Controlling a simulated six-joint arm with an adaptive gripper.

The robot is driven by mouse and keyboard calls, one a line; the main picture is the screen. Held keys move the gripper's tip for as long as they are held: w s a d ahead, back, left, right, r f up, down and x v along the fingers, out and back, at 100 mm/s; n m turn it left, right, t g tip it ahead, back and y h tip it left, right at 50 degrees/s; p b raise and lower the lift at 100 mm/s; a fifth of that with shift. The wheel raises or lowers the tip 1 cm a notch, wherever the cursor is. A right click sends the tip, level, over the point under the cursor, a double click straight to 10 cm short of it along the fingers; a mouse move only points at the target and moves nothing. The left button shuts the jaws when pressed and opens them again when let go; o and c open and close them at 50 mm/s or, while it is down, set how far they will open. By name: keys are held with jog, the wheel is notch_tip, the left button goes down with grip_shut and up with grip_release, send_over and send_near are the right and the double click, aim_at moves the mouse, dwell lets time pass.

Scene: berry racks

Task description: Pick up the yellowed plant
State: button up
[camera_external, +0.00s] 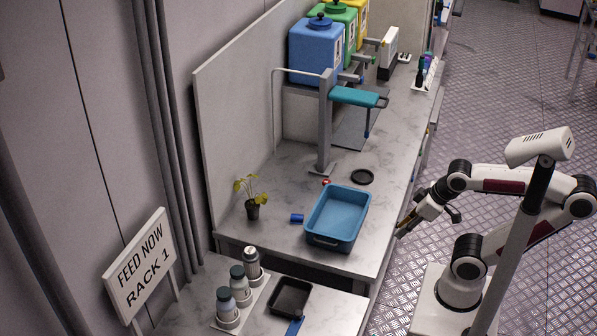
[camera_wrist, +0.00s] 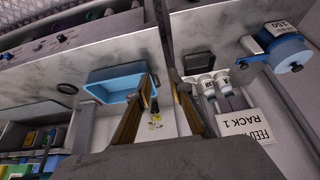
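The yellowed plant (camera_external: 250,187) has yellow-green leaves and stands upright in a small dark pot near the left edge of the counter in the external view. In the wrist view the plant (camera_wrist: 156,123) is small and far off, seen between the fingers. My gripper (camera_external: 430,222) is off the counter's right edge, well apart from the plant, with the blue tub between them. In the wrist view my gripper (camera_wrist: 163,80) has its two fingers spread, with nothing held between them.
A blue tub (camera_external: 323,239) and a small blue cylinder (camera_external: 297,218) sit right of the plant. A grey stand with a teal arm (camera_external: 355,97) rises behind. White bottles (camera_external: 240,285), a black tray (camera_external: 290,297) and a "FEED NOW RACK 1" sign (camera_external: 140,268) are in front.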

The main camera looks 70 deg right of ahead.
jog(key=o, duration=1.1)
jog(key=shift+w, duration=0.1)
jog(key=w+d+r+m+t+h, duration=0.1)
jog(key=w+d+r, duration=0.25)
jog(key=w, duration=0.55)
jog(key=w+d+r+t+h, duration=0.15)
jog(key=w+d, duration=0.25)
jog(key=w, duration=0.6)
jog(key=n+t+y, duration=0.3)
jog(key=t+y, duration=0.2)
send_over(259, 204)
notch_tip(259, 204, down, 16)
jog(key=shift+s, duration=0.1)
